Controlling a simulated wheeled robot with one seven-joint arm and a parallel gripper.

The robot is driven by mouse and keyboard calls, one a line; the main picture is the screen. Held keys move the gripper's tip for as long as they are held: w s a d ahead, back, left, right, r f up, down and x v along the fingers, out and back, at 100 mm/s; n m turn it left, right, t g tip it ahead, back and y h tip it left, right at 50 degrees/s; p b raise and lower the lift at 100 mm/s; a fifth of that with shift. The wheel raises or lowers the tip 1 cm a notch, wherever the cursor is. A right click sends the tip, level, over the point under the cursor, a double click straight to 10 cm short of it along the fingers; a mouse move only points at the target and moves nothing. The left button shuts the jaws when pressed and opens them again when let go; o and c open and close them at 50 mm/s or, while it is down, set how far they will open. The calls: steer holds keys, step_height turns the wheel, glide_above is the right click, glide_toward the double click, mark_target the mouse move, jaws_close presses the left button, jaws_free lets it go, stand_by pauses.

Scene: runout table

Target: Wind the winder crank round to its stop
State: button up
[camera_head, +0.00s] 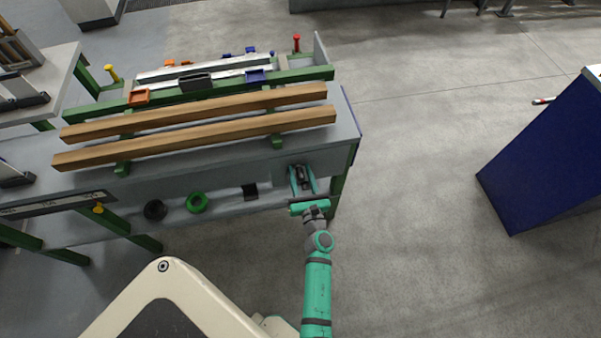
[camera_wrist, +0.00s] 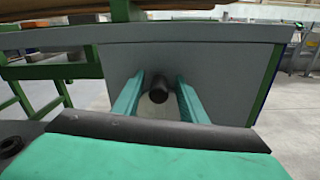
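The winder crank shows as a dark round handle (camera_wrist: 158,92) with a pale rounded part behind it, at the front face of the runout table near its right end. In the head view the dark handle (camera_head: 303,175) sits between my fingers. My gripper (camera_head: 301,168) reaches in from the front of the table. In the wrist view my gripper (camera_wrist: 159,78) is open, one teal finger on each side of the handle, with a visible gap on both sides. The crank's arm and its stop cannot be made out.
The runout table (camera_head: 348,118) carries two long wooden beams (camera_head: 200,140). A black ring (camera_head: 155,209), a green ring (camera_head: 197,202) and a black block (camera_head: 250,191) lie on its lower shelf. A blue cabinet (camera_head: 550,160) stands at the right, with clear floor between.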

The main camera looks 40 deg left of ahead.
jaws_close()
steer(key=shift+s+a, duration=0.1)
steer(key=shift+s, duration=0.05)
steer(key=shift+a+n, duration=0.15)
steer(key=shift+n, duration=0.15)
